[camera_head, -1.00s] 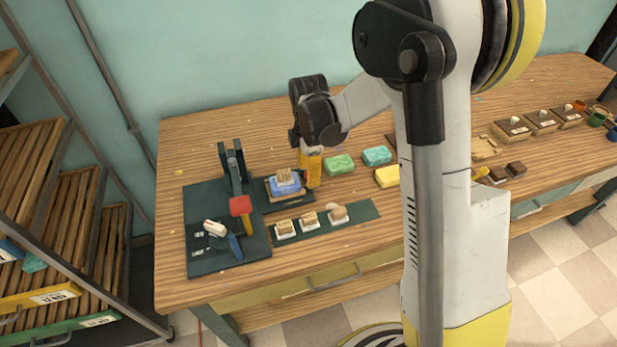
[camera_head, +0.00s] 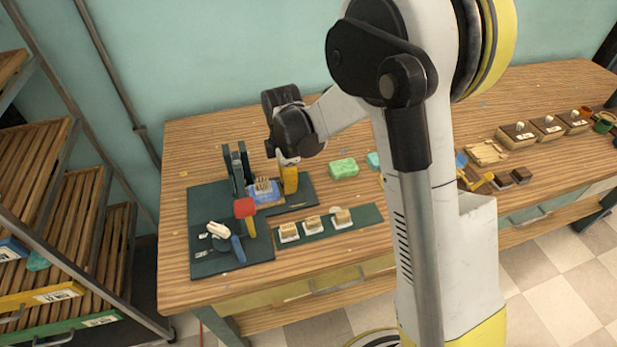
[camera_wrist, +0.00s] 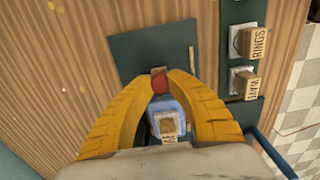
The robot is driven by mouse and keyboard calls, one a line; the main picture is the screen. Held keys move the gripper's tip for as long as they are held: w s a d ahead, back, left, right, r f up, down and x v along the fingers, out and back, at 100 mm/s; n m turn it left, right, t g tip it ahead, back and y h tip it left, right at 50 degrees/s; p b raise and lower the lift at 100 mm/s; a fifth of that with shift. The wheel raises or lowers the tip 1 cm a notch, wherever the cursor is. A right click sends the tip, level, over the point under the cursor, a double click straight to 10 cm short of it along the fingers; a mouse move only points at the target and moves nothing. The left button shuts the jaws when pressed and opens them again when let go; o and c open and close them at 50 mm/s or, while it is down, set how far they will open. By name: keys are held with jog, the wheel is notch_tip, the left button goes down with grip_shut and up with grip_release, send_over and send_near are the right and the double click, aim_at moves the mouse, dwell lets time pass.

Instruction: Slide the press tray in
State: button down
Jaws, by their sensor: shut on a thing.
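The press (camera_head: 238,172) stands at the left of the bench on a dark green base, with a red-ended lever (camera_head: 244,207). A blue soap block (camera_head: 266,197) with a wooden stamp (camera_head: 263,185) on top sits on the press tray, close against the press's right side. The soap block also shows in the wrist view (camera_wrist: 155,106). My gripper (camera_head: 289,191) is at the tray's right end. In the wrist view its yellow fingers (camera_wrist: 160,78) are shut on a dark red knob (camera_wrist: 160,84) beside the soap. The fingers and soap hide most of the tray.
A dark plate (camera_head: 306,193) lies bare right of my gripper. A green strip (camera_head: 366,217) with several stamps on white pads lies in front. A green soap (camera_head: 343,168) lies to the right. A slatted rack (camera_head: 75,210) stands left of the bench.

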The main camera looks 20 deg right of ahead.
aim_at(267, 187)
jog(key=a, duration=0.5)
jog(key=shift+a, duration=0.2)
jog(key=c, duration=1.2)
grip_release()
jog(key=shift+a, duration=0.2)
jog(key=shift+d, duration=0.1)
notch_tip(267, 187, up, 12)
jog(key=shift+r, duration=0.1)
